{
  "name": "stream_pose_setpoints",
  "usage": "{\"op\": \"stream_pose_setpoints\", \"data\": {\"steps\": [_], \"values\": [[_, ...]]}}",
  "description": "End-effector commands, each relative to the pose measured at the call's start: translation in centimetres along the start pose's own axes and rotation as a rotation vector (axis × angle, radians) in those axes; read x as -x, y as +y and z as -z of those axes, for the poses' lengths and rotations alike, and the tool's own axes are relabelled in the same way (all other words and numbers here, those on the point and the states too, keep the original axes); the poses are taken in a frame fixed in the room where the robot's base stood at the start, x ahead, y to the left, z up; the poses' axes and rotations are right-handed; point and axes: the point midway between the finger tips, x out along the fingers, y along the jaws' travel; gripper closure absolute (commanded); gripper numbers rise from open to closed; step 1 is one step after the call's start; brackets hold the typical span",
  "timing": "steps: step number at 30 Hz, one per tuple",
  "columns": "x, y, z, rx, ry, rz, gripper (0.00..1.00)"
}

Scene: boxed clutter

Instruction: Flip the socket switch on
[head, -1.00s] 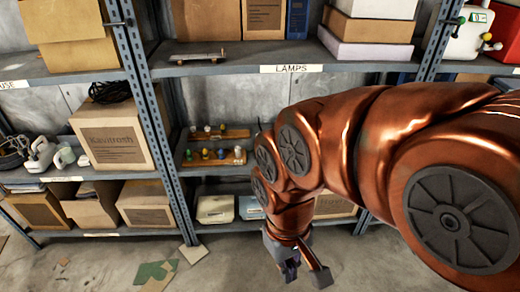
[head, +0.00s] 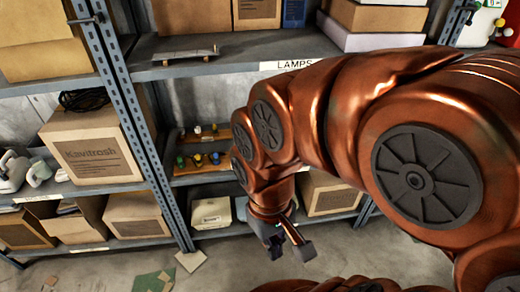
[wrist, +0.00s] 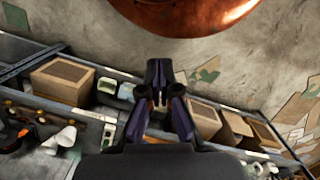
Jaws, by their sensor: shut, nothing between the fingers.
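My gripper (head: 285,241) hangs low in front of the shelving in the head view, shut and empty. Its dark fingers also show in the wrist view (wrist: 160,98), close together. Two wooden boards with small coloured bulb-like pieces, an upper one (head: 206,137) and a lower one (head: 200,165), sit on the shelf under the LAMPS label (head: 293,65), left of my arm. They may be the sockets, but I cannot make out a switch. My arm hides the shelf to their right. The gripper is apart from the boards.
A Kavitrosh carton (head: 90,150) stands left of the boards, beyond a metal upright (head: 150,150). A pale container (head: 211,213) and a carton (head: 332,192) are on the bottom shelf. Scraps, including a green piece (head: 150,282), lie on the floor. The floor before the shelves is otherwise largely clear.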

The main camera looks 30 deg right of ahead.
Motion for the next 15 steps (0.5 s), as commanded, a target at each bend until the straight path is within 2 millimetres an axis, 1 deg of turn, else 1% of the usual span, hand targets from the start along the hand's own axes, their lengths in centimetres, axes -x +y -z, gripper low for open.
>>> {"op": "stream_pose_setpoints", "data": {"steps": [2,5,8,9,11,12,14,15], "values": [[-0.2,0.1,0.8,-0.008,0.005,0.001,1.00],[-0.3,0.5,3.0,-0.028,0.026,0.005,1.00],[-0.5,1.1,6.3,-0.060,0.055,0.010,1.00],[-0.5,1.6,8.0,-0.076,0.072,0.011,1.00],[-0.6,2.3,10.3,-0.097,0.093,0.013,1.00],[-0.5,2.8,12.0,-0.112,0.110,0.013,1.00],[-0.6,3.7,14.3,-0.134,0.132,0.013,1.00],[-0.6,4.3,15.9,-0.147,0.147,0.013,1.00]]}}
